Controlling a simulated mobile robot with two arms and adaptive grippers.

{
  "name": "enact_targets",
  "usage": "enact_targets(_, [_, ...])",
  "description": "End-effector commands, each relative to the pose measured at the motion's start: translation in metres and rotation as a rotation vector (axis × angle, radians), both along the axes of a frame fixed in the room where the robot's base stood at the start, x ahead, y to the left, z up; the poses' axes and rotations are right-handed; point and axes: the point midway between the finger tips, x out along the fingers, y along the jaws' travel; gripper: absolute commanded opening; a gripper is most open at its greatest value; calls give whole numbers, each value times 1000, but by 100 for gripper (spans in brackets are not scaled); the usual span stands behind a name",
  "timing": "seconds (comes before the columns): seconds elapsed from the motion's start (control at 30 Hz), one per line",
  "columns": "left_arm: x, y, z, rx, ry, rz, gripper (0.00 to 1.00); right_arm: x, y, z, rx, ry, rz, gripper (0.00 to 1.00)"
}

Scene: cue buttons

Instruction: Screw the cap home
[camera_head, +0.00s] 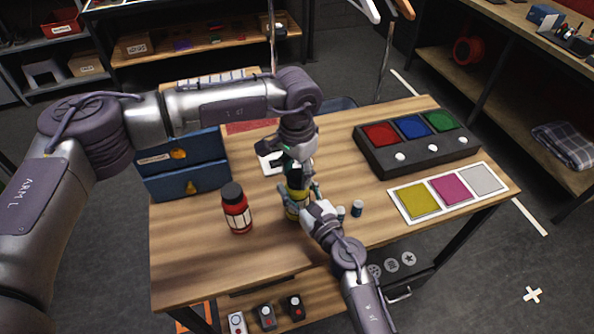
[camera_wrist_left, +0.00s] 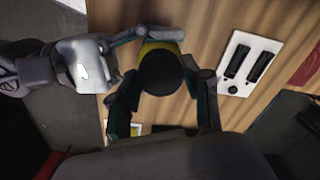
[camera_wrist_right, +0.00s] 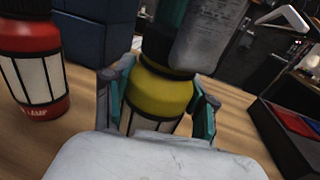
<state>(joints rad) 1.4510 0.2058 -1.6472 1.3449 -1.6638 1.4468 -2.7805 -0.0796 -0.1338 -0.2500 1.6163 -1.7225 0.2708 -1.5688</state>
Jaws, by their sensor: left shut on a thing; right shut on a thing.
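A yellow bottle (camera_head: 293,210) with a white label stands on the wooden table, also in the right wrist view (camera_wrist_right: 160,95). Its black cap (camera_wrist_left: 160,73) sits at the bottle's top and shows in the right wrist view (camera_wrist_right: 158,52). My left gripper (camera_head: 297,170) comes down from above, its fingers (camera_wrist_left: 166,104) on either side of the cap, shut on it. My right gripper (camera_head: 303,203) is shut around the bottle body from the front right, fingers on both sides (camera_wrist_right: 157,103). Whether the cap is fully seated cannot be told; the thread is hidden.
A red bottle (camera_head: 236,212) with a black cap stands to the left. Blue boxes (camera_head: 187,180) lie behind it. A button box (camera_head: 417,140) and a colour card (camera_head: 447,193) occupy the right side. The front left tabletop is clear.

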Motion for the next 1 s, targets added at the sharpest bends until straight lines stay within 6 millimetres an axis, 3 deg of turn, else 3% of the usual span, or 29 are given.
enact_targets(0.13, [1,1,1,1,-2,-91,31,0,0,0,0,0,0,0])
enact_targets(0.4, [1,1,1,1,-2,-95,31,0,0,0,0,0,0,0])
enact_targets(0.43, [1,1,1,1,-2,-95,52,0,0,0,0,0,0,0])
enact_targets(0.57, [1,1,1,1,-2,-94,73,0,0,0,0,0,0,0])
enact_targets(1.0, [1,0,9,0,-1,-94,74,0,0,0,0,0,0,0])
